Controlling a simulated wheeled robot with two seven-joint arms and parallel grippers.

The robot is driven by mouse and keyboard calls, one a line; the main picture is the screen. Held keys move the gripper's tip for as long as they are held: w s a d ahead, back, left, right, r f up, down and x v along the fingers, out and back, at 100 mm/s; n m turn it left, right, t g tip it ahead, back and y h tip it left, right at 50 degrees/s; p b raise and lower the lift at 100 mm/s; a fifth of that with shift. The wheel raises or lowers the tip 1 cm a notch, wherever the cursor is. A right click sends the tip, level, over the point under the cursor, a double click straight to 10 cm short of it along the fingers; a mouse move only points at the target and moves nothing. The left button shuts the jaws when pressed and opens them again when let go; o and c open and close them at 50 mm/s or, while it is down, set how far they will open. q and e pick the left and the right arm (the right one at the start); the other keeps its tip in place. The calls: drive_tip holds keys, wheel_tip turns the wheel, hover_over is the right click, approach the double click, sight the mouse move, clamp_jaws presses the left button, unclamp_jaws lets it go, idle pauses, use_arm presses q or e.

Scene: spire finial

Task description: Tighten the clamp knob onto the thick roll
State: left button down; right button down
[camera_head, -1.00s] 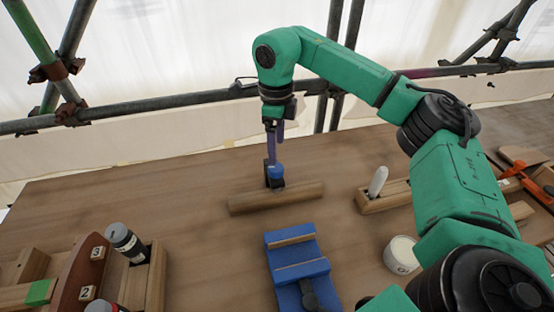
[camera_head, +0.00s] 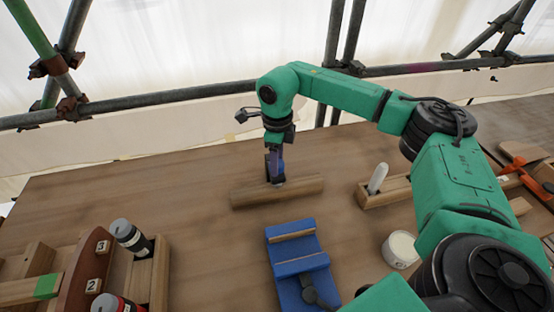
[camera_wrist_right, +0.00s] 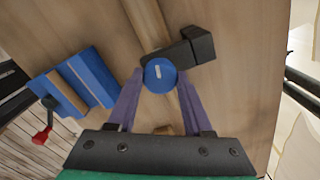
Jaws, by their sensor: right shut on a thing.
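My right gripper (camera_head: 277,178) reaches down to the bench in the head view. Its purple fingers are shut on the round blue clamp knob (camera_wrist_right: 160,75), one on each side, in the right wrist view. The knob has a white mark on its face. The black clamp (camera_wrist_right: 190,48) lies just beyond the knob, across a wooden bar. This bar (camera_head: 300,190), which I take to be the thick roll, lies on the bench in the head view; it also shows in the wrist view (camera_wrist_right: 147,22). The fingers mostly hide the knob and clamp in the head view. My left gripper is out of view.
A blue vise-like fixture (camera_head: 297,262) stands in front of the bar. A wooden holder with a white stick (camera_head: 378,178) and a white tub (camera_head: 400,249) are to the right. Dark bottles (camera_head: 130,238) and a numbered rack are at left. The bench (camera_head: 100,190) is clear left of the bar.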

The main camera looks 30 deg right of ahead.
drive_tip(key=shift+m, duration=0.3)
drive_tip(key=m, duration=0.2)
drive_tip(key=shift+m+b, duration=0.3)
drive_tip(key=shift+b, duration=0.05)
drive_tip(key=m, duration=0.3)
drive_tip(key=shift+m, duration=0.3)
drive_tip(key=m+b, duration=0.1)
drive_tip(key=m, duration=0.5)
drive_tip(key=shift+w+r, duration=0.1)
drive_tip(key=shift+r, duration=0.05)
drive_tip(key=m, duration=0.6)
drive_tip(key=shift+m, duration=0.4)
drive_tip(key=m, duration=0.3)
drive_tip(key=shift+m, duration=0.3)
drive_tip(key=shift+r+m, duration=0.1)
drive_tip(key=shift+m, duration=1.5)
